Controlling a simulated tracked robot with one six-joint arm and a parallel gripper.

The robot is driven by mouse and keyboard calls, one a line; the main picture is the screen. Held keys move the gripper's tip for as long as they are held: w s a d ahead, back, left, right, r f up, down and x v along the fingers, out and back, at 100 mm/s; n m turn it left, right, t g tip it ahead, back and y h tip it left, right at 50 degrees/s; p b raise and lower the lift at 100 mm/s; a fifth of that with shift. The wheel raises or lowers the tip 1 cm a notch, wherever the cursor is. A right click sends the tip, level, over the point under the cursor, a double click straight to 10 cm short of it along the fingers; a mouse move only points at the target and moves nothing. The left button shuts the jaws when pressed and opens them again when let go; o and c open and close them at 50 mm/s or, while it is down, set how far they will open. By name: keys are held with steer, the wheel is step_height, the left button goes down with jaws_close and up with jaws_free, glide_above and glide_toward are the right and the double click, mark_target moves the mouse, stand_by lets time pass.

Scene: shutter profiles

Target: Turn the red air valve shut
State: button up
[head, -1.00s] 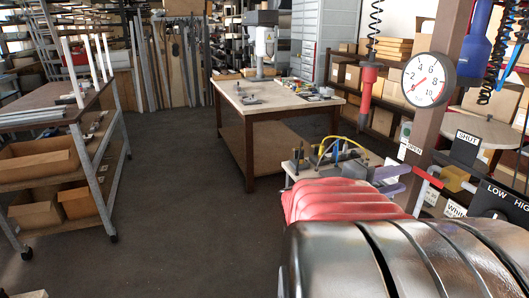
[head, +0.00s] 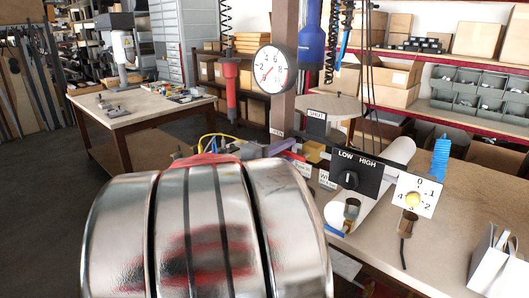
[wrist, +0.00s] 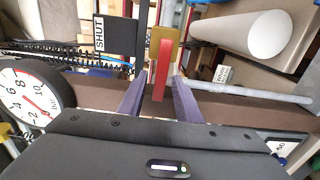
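The red valve handle (wrist: 161,70) is a flat lever in front of a brass valve body (wrist: 166,36) in the wrist view. My gripper (wrist: 160,88) is open, with one lavender finger on each side of the handle's near end and visible gaps. In the head view the red handle (head: 294,156) and brass body (head: 314,152) show small beyond my arm, which hides part of them. A black SHUT plate (head: 316,122) stands above the valve; it also shows left of the handle in the wrist view (wrist: 99,33).
A round pressure gauge (head: 274,69) is on the brown post. A LOW/HIGH switch box (head: 356,173) and a small dial plate (head: 415,196) stand right of the valve. A white roll (head: 392,168) lies behind. A red tool (head: 231,85) hangs at the left.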

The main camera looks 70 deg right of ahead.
jaws_close()
stand_by(0.5)
steer(key=shift+f, duration=0.1)
